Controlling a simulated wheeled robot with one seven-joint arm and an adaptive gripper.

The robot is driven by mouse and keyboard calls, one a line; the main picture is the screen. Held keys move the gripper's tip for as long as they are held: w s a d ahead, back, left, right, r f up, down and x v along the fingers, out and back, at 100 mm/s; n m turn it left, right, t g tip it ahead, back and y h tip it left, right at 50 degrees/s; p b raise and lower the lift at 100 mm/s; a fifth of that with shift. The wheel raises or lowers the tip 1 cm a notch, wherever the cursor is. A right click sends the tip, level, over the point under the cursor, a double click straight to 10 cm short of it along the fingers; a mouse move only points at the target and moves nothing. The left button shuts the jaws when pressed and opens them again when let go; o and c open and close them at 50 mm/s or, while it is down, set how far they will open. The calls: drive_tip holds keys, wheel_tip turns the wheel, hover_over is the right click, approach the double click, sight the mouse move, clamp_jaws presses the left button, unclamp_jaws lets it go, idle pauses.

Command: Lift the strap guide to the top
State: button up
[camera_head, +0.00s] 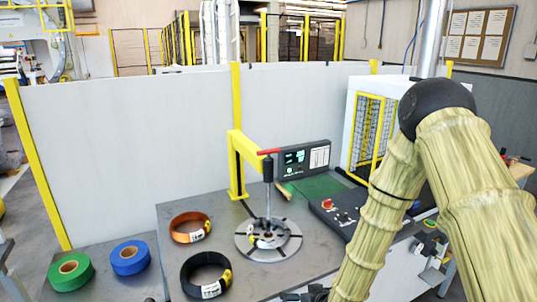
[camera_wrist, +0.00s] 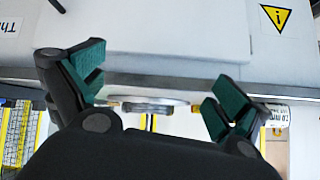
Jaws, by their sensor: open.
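A yellow post (camera_head: 237,163) with a short arm stands on the grey table. A red bar and a black upright cylinder on a thin rod, which look like the strap guide (camera_head: 268,170), sit at the arm's end, above the round turntable (camera_head: 285,245). My gripper (camera_wrist: 158,88) is open and empty in the wrist view, its green pads wide apart. In the head view only a dark bit of it shows at the bottom edge, in front of the table and well below the guide. The wrist view looks upside down and shows the table's front face and what seems to be the turntable's edge (camera_wrist: 150,103).
An orange coil (camera_head: 190,228) and a black coil (camera_head: 206,275) lie left of the turntable. Green (camera_head: 70,270) and blue (camera_head: 130,257) strap rolls lie further left. A control panel (camera_head: 335,212) and a screen (camera_head: 305,160) stand right and behind. White panels close the back.

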drive_tip(key=w+a+r+n+t+y, duration=0.1)
drive_tip(key=w+r+t, duration=0.1)
drive_tip(key=w+r, duration=0.55)
drive_tip(key=w+a+r+t+y, duration=0.15)
drive_tip(key=w+r, duration=0.35)
drive_tip(key=r, duration=0.5)
drive_tip(key=n+t+y, duration=0.1)
drive_tip(key=n+t, duration=0.1)
drive_tip(key=t, duration=0.2)
approach(270, 153)
drive_tip(key=p+x, duration=0.4)
drive_tip(key=x, duration=0.7)
drive_tip(key=shift+r, duration=0.1)
